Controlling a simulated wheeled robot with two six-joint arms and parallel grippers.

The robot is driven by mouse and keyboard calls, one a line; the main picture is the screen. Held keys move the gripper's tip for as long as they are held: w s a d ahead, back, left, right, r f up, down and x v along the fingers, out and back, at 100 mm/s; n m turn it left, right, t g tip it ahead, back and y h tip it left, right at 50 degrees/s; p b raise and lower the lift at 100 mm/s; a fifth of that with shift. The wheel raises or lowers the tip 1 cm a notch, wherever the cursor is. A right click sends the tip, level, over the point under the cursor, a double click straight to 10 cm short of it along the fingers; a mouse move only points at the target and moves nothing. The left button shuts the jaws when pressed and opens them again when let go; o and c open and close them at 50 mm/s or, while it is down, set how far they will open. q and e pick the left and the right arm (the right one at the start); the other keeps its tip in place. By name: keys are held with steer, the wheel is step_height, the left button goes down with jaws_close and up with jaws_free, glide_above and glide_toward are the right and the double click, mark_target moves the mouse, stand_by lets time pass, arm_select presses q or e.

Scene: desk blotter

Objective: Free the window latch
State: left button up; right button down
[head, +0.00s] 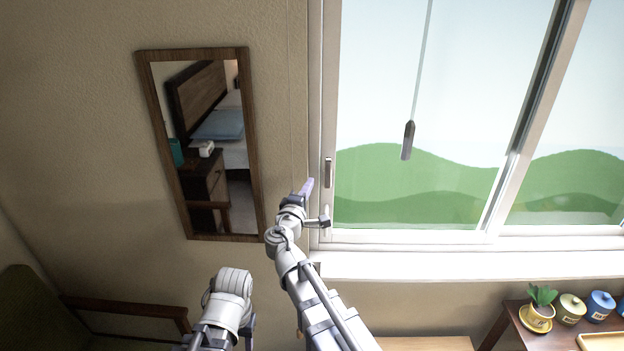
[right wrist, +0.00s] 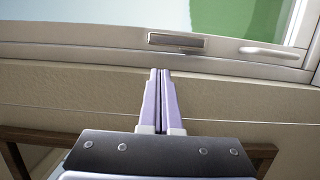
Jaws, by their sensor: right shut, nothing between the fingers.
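The window frame (head: 331,90) carries two fittings on its left upright. One is a dark oblong plate (head: 328,173), which also shows in the right wrist view (right wrist: 178,41). Below it, near the corner, is a pale lever-like latch (head: 327,217), which also shows in the right wrist view (right wrist: 272,52). My right gripper (head: 308,185) is shut and empty, its lilac fingers together (right wrist: 160,73). Its tips are just left of the plate and apart from both fittings. My left arm is low in the head view, its fingers out of sight.
A framed mirror (head: 255,150) hangs on the wall left of the window. A cord with a dark weight (head: 407,140) hangs before the glass. A chair (head: 130,306) is at lower left.

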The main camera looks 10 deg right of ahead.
mark_target(326, 168)
steer(key=x, duration=0.9)
arm_select(q)
steer(key=shift+r, duration=0.1)
arm_select(e)
steer(key=shift+s, duration=0.1)
arm_select(q)
steer(key=shift+r+p, duration=0.2)
steer(key=shift+p, duration=0.1)
arm_select(e)
steer(key=shift+d+r+m, duration=0.1)
steer(key=shift+d+m, duration=0.15)
steer(key=shift+m, duration=0.15)
